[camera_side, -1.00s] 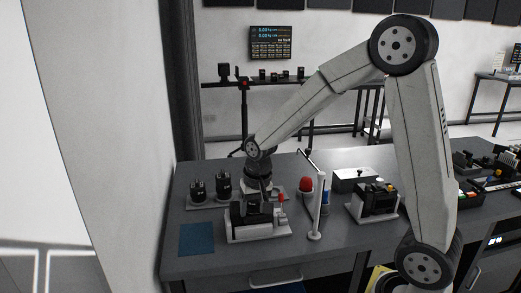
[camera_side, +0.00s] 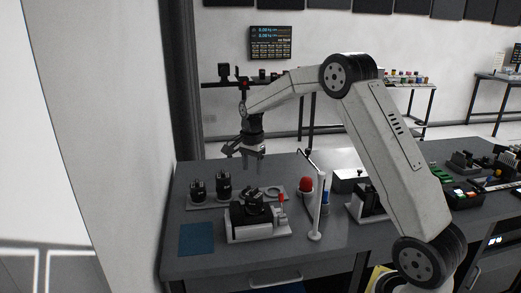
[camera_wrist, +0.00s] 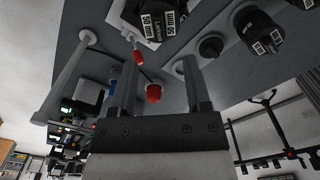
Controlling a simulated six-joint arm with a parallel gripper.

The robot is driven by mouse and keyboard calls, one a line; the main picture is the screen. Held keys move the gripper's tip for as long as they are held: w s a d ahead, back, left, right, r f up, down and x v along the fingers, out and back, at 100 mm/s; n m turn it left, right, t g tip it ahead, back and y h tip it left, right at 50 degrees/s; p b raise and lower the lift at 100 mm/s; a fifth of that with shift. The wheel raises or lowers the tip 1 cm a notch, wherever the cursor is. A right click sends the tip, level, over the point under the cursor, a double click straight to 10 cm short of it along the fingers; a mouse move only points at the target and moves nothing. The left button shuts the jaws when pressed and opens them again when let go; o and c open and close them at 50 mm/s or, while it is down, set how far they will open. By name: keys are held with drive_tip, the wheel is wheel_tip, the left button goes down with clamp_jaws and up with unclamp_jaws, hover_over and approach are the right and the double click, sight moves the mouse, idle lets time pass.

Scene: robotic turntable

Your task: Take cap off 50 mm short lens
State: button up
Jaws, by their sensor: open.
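My gripper (camera_side: 252,165) is open and empty, pointing down above the back of the desk, behind and above the fixture (camera_side: 262,228). Its two fingers show apart in the wrist view (camera_wrist: 160,75). A dark lens lies in the fixture (camera_side: 254,205); in the wrist view a black lens with "50 mm" labels (camera_wrist: 150,22) is at the top. Two more dark lenses, the left one (camera_side: 197,190) and the right one (camera_side: 223,185), stand upright on a grey rack. I cannot tell from the side view which lenses wear caps.
The grey rack (camera_side: 250,189) has a pale ring seat (camera_side: 273,191) at its right. A red-topped object (camera_side: 305,185) and a white post (camera_side: 318,210) stand right of the fixture. A blue mat (camera_side: 197,239) lies front left, clear.

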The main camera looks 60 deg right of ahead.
sight(253, 190)
drive_tip(key=shift+f, duration=0.1)
drive_tip(key=shift+f, duration=1.2)
drive_tip(key=shift+f, duration=0.1)
drive_tip(key=shift+s+f, duration=0.1)
drive_tip(key=shift+f, duration=2.4)
clamp_jaws()
